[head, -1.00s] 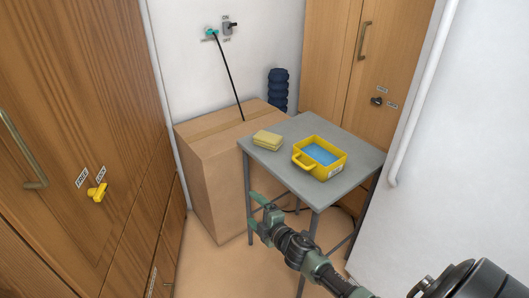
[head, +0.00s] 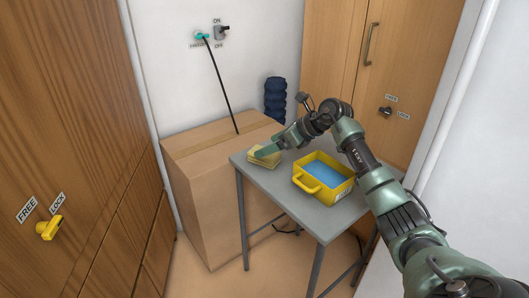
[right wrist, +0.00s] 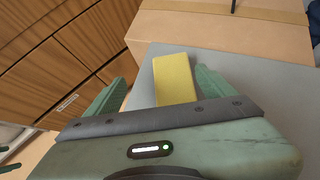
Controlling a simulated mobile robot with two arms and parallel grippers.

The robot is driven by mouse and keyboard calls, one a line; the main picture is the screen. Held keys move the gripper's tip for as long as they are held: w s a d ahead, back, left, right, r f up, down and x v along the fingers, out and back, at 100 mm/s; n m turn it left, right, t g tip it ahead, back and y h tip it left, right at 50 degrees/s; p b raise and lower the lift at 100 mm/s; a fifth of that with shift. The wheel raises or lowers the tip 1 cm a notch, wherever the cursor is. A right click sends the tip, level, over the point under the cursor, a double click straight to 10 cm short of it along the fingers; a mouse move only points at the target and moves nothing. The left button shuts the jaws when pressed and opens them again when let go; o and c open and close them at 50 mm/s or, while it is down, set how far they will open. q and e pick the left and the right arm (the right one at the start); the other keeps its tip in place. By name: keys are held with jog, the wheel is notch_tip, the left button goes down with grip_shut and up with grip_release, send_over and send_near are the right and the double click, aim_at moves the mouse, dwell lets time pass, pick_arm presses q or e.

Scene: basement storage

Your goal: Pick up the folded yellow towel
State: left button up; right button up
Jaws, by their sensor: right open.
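The folded yellow towel (head: 262,157) lies on the left back part of the grey table (head: 290,208) in the head view. It also shows in the right wrist view as a yellow block (right wrist: 174,78) between the fingers. My right gripper (head: 266,151) is open over the towel, with one green finger on each side of it in the right wrist view (right wrist: 160,88). I cannot tell whether the fingers touch it. The towel's near end is hidden by the gripper body in the wrist view. My left gripper is not in view.
A yellow bin (head: 323,181) with a blue inside stands on the table, right of the towel. A large cardboard box (head: 205,180) stands behind and left of the table. Wooden cabinets flank the space, and a dark blue ribbed object (head: 275,100) stands at the back.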

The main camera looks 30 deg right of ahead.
jog(key=shift+s+d+f+g+h, duration=0.1)
jog(key=shift+d+g+h, duration=0.1)
jog(key=shift+d, duration=0.35)
jog(key=shift+s+d+g+h, duration=0.1)
jog(key=shift+d+h, duration=0.1)
jog(key=shift+d, duration=0.35)
jog(key=shift+d+f, duration=0.15)
jog(key=shift+d, duration=0.05)
jog(key=b+x, duration=0.1)
jog(key=x, duration=0.6)
jog(key=shift+s+a+f, duration=0.2)
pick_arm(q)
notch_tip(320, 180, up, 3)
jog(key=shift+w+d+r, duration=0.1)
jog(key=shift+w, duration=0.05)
pick_arm(e)
jog(key=c, duration=1.5)
